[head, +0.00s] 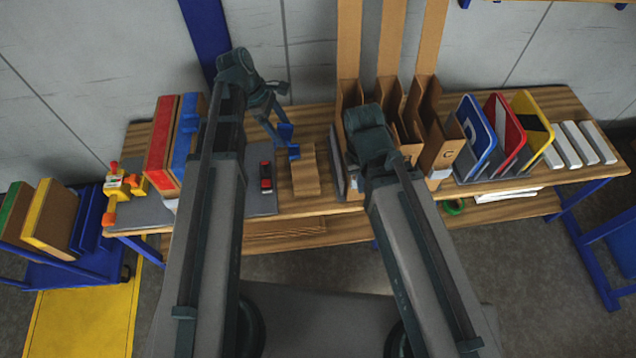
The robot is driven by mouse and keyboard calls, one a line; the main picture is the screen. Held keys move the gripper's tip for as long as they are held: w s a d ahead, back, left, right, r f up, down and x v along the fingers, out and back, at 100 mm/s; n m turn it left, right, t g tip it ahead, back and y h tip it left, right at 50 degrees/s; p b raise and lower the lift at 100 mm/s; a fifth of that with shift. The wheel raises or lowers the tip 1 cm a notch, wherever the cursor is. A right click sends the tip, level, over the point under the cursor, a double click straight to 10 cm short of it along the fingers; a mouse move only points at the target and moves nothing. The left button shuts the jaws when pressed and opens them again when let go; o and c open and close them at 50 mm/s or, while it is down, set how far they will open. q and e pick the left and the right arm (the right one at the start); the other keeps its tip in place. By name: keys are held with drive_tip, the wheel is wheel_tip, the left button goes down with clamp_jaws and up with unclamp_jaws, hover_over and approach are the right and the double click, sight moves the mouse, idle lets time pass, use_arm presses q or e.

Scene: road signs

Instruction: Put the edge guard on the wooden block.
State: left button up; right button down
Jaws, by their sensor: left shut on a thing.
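The small blue edge guard (287,134) is held by my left gripper (281,121), which is shut on it. The guard is at the back left corner of the wooden block (305,175) in the picture. I cannot tell whether the two touch. The block sits on the wooden table, at the right edge of a grey mat. My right gripper (373,150) is over the table near the cardboard holders; its fingers are hidden by its own wrist, so its opening does not show.
A small red and black object (266,176) lies on the grey mat (262,204) left of the block. Tall cardboard holders (440,145) stand to the right, then blue, red and yellow signs (505,130). Red and blue edged boards (163,140) stand left, beside a yellow tool (117,186).

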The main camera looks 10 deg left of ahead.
use_arm(q)
drive_tip(key=shift+d+f, duration=0.25)
drive_tip(key=s+a+f+n+b, duration=0.1)
drive_tip(key=s+f+b, duration=0.2)
drive_tip(key=f+b, duration=0.5)
drive_tip(key=s+a+f+n+b, duration=0.1)
drive_tip(key=s+f+b, duration=0.3)
drive_tip(key=f+b, duration=0.4)
drive_tip(key=s+a+f+n+t+b, duration=0.1)
drive_tip(key=s+f+b, duration=0.2)
drive_tip(key=f+b, duration=0.5)
drive_tip(key=shift+s+f+b, duration=0.3)
drive_tip(key=shift+s+b, duration=0.05)
drive_tip(key=shift+b, duration=0.25)
